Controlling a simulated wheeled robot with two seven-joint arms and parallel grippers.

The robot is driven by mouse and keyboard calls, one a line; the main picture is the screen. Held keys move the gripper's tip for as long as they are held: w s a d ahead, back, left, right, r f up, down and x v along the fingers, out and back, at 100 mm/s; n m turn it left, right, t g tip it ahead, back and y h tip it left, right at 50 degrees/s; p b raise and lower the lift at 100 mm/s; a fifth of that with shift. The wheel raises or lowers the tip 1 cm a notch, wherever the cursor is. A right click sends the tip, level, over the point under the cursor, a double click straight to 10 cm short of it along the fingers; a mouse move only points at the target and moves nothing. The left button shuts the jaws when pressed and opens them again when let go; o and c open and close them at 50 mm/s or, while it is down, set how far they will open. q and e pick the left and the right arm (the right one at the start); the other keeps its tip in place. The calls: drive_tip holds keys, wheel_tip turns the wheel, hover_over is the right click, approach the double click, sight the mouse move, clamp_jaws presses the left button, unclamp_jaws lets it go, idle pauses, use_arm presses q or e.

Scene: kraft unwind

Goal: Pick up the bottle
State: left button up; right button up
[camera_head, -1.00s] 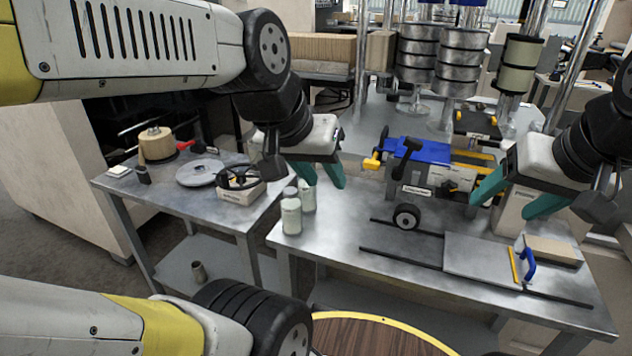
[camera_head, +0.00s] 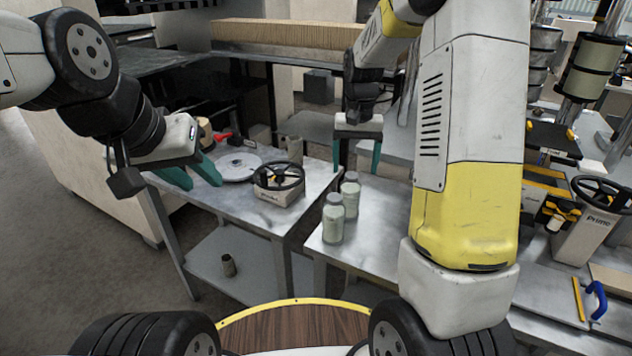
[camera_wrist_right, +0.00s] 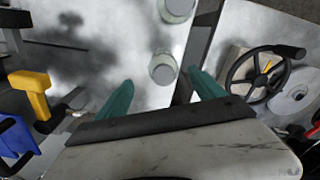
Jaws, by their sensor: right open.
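Two pale green bottles with grey caps stand upright at the left end of the metal workbench. The nearer bottle (camera_head: 333,220) and the farther bottle (camera_head: 350,196) are close together. My right gripper (camera_head: 356,170) is open and empty, pointing down just behind and above the farther bottle. In the right wrist view, one bottle (camera_wrist_right: 162,68) shows from above, ahead between the open fingertips (camera_wrist_right: 160,88), and the other bottle (camera_wrist_right: 177,9) lies beyond it. No contact is visible. My left gripper (camera_head: 204,184) is open and empty over the left table.
The left table (camera_head: 265,222) holds a handwheel on a block (camera_head: 280,182), a grey disc (camera_head: 240,166) and a small grey cylinder (camera_head: 295,149). A gap separates it from the workbench. A wheel labelled Prime (camera_head: 601,194) and a blue handle (camera_head: 597,300) are at right.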

sight(351, 186)
drive_tip(key=shift+w+a+f, duration=0.15)
drive_tip(key=shift+f, duration=0.35)
wheel_tip(351, 186, down, 7)
drive_tip(key=shift+w+a, duration=0.1)
drive_tip(key=shift+a, duration=0.05)
drive_tip(key=shift+c, duration=0.2)
drive_tip(key=shift+r, duration=0.1)
clamp_jaws()
